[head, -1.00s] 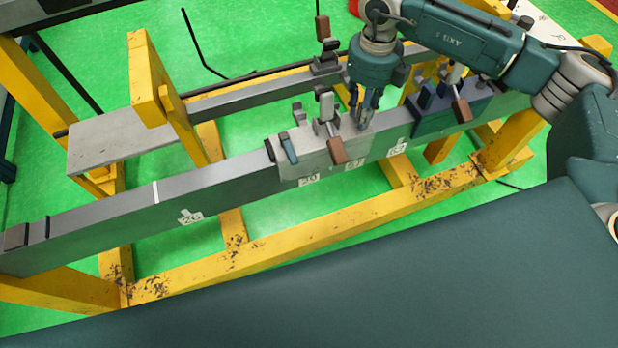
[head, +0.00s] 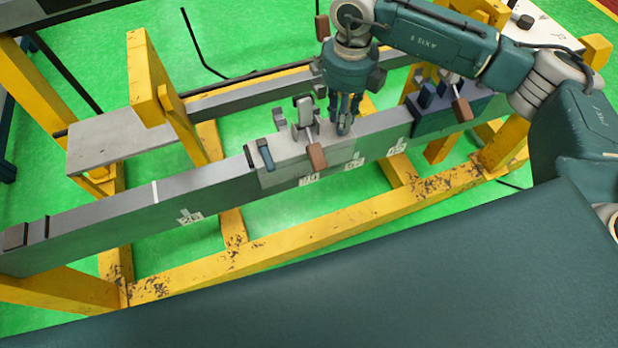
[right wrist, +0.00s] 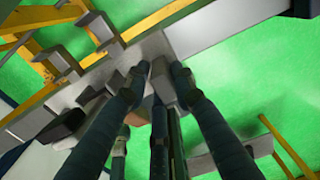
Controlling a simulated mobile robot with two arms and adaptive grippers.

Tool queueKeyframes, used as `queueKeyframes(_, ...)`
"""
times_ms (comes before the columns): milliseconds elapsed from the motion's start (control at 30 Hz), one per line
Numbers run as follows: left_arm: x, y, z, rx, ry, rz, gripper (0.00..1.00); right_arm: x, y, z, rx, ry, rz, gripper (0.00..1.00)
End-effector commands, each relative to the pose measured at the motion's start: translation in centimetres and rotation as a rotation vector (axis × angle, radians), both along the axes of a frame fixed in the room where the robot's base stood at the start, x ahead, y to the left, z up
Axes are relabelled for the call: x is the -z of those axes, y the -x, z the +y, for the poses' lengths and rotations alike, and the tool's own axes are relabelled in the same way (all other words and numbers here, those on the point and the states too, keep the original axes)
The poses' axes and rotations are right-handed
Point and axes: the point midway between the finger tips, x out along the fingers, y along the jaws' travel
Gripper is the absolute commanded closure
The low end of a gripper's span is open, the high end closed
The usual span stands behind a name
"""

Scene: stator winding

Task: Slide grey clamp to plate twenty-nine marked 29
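My left gripper is out of view.
Left along the rail (head: 110,225) is a plate reading 26 (head: 190,216); the rail top between it and the clamp is clear. Further plates hang at the clamp's right end (head: 354,161) and beyond (head: 398,147). A dark blue clamp (head: 435,118) sits further right.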

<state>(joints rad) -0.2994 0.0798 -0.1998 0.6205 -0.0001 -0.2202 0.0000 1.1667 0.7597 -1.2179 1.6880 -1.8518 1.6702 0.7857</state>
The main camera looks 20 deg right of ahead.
Motion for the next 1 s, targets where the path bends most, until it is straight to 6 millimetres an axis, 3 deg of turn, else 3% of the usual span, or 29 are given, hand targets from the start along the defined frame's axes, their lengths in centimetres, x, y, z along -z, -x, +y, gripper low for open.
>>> queueKeyframes(500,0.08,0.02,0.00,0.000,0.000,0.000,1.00,-0.16,-0.05,0.68,-0.003,-0.005,-0.004,0.78)
queueKeyframes(933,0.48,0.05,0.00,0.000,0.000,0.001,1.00,-0.18,-0.13,-0.08,-0.001,-0.002,-0.004,0.78)
queueKeyframes(1000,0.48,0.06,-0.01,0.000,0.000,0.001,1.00,-0.17,-0.13,-0.12,0.000,-0.001,-0.004,0.67)
